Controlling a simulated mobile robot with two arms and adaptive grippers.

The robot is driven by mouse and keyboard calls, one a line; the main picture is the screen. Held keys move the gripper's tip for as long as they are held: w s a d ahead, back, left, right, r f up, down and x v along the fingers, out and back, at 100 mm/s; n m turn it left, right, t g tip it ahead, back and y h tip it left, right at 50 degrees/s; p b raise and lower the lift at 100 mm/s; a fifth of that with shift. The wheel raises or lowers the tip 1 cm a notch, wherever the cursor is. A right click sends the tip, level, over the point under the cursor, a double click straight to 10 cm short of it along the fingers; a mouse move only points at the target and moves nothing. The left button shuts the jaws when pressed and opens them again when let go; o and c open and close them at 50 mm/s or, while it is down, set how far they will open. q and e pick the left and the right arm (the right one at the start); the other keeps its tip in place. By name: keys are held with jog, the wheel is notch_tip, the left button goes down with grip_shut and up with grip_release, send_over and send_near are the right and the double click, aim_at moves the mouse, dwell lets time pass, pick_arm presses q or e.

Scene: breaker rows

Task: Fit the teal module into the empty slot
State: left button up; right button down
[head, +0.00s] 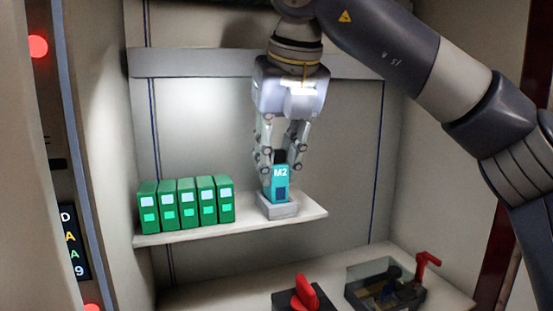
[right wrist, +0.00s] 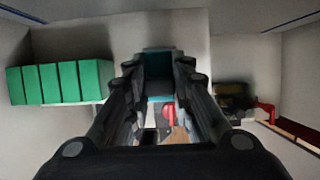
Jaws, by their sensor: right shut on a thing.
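The teal module (head: 280,184), marked M2, stands upright on a small grey base (head: 279,210) on the upper shelf. I cannot tell whether the module is seated in that base or only just above it. My right gripper (head: 282,163) comes down from above and is shut on the module's top. In the right wrist view the teal module (right wrist: 158,66) shows between the fingers of the right gripper (right wrist: 158,85). No slot opening is visible; the module and fingers cover the middle of the base. My left gripper is not in view.
Several green modules (head: 186,204) stand in a row on the shelf (head: 235,232), left of the base, with a gap between. Below are a red-handled switch (head: 304,292) and a dark open box (head: 381,283) with a red lever. Cabinet walls enclose the shelf.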

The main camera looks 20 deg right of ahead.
jog(key=shift+f+b, duration=0.55)
jog(key=shift+f, duration=0.15)
jog(key=c, duration=1.3)
grip_release()
jog(key=shift+r, duration=0.1)
jog(key=v, duration=1.2)
